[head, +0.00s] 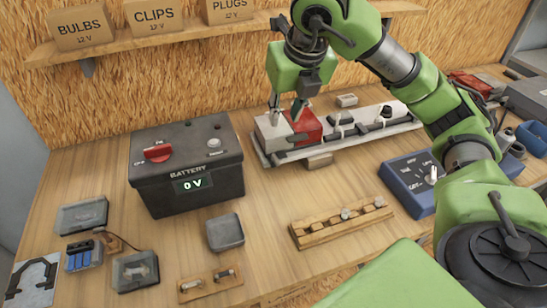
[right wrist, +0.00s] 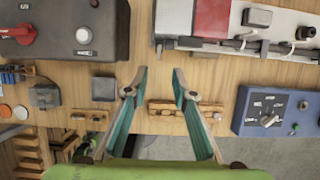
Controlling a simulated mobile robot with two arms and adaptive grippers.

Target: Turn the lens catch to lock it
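The long lamp unit (head: 345,137) lies at the back of the bench, with a white lens section (head: 270,132) and a red lens section (head: 305,127) at its left end. It also shows at the top of the right wrist view (right wrist: 240,43). Small dark fittings stand on its pale right part, among them a black knob (head: 386,112); I cannot tell which one is the lens catch or how it is turned. My right gripper (head: 286,106) points down over the lens end, its fingers apart and empty in the right wrist view (right wrist: 161,78). My left gripper is not in view.
A blue dial box (head: 408,190) is to the right. A wooden strip with clips (head: 340,222) lies in front. Boxes sit on the shelf (head: 190,35) above. Bare bench lies between.

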